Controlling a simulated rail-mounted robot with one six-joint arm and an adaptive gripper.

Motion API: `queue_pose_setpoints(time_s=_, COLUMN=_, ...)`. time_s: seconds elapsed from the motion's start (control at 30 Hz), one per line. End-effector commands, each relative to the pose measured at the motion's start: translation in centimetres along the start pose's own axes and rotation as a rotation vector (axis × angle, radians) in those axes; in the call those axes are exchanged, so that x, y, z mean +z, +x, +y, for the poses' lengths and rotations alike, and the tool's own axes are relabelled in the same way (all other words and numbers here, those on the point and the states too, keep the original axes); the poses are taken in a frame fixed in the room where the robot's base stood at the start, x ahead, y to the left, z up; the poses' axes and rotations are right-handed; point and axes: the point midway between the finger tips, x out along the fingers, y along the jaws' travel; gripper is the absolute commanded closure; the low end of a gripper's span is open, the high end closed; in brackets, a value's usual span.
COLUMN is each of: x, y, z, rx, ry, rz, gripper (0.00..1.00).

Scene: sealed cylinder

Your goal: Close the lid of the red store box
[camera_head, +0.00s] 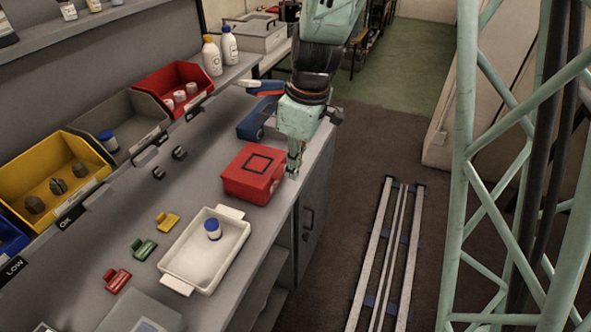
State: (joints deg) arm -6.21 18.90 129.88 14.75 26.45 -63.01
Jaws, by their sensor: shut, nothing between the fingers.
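The red store box (254,174) stands on the grey bench near its front edge. Its top looks flat and covered, with a dark square outline on it, so the lid (259,162) appears to lie down over the box. I cannot tell whether it is fully seated. My gripper (292,172) is shut and empty, pointing down at the right side of the box, close to its right edge. I cannot tell whether the fingertips touch the box.
A white tray (236,254) with a blue-capped jar (212,229) stands in front of the box. A blue object (256,118) lies behind it. Yellow (62,205), grey and red bins (150,87) line the bench's back. Rails (372,270) run along the floor at right.

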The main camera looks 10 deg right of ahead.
Motion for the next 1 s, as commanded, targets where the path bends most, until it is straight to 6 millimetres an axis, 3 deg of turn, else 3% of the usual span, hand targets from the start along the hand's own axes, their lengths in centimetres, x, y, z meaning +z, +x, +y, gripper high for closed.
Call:
queue_pose_setpoints(time_s=0.7, x=0.0, y=0.2, z=-0.2, rx=-0.001, ry=-0.003, rz=0.011, gripper=1.0)
queue_pose_setpoints(time_s=1.0, x=1.1, y=-0.2, z=-0.2, rx=-0.001, ry=-0.004, rz=0.011, gripper=1.0)
